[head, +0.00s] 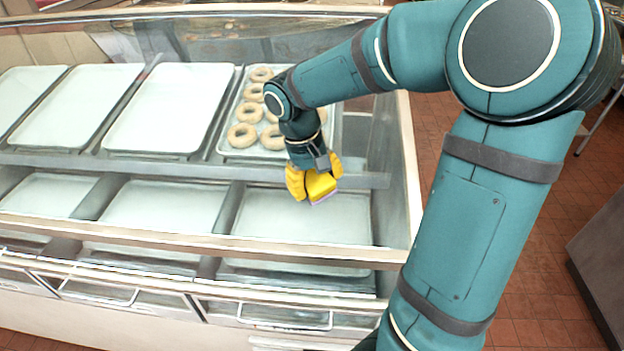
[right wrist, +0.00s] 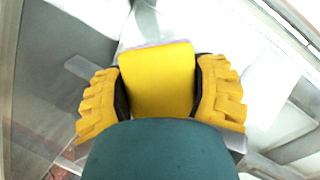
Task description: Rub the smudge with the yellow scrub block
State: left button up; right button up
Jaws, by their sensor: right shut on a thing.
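My right gripper (head: 315,182) is shut on the yellow scrub block (head: 320,187), with one yellow finger on each side of it. In the head view it hangs inside the display case, near the front edge of the upper shelf and above the lower trays. In the right wrist view the block (right wrist: 157,80) sits between the two fingers of the gripper (right wrist: 160,92), with a pale purple strip along its far edge. I cannot make out the smudge in either view. My left gripper does not show.
A tray (head: 232,152) with several doughnuts stands behind my right gripper. Empty white trays (head: 170,108) fill the shelf to the left. A lower tray (head: 300,217) lies beneath the gripper. The case's front rail (head: 200,240) and right side wall (head: 407,160) bound the space.

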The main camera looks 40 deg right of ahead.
aim_at(266, 189)
jog(key=shift+w+a+f, duration=0.1)
jog(key=shift+w+a, duration=1.15)
jog(key=shift+w, duration=0.2)
jog(key=shift+w+a+p, duration=0.6)
jog(key=shift+w+a, duration=0.35)
jog(key=shift+w, duration=0.2)
jog(key=shift+w+a+p, duration=0.4)
jog(key=shift+w+a, duration=1)
jog(key=shift+w, duration=0.2)
jog(key=shift+p+v, duration=0.75)
jog(key=shift+v, duration=0.15)
jog(key=shift+s+a+r+p, duration=0.15)
jog(key=shift+s+r+p, duration=0.1)
jog(key=shift+r+p, duration=0.25)
jog(key=shift+s+a+r+p, duration=0.15)
jog(key=shift+s+r+p, duration=0.15)
jog(key=shift+r, duration=0.35)
jog(key=shift+a+r, duration=0.1)
jog(key=shift+r, duration=0.45)
jog(key=shift+s+a+r, duration=0.1)
jog(key=shift+s+r, duration=0.05)
jog(key=shift+r, duration=0.1)
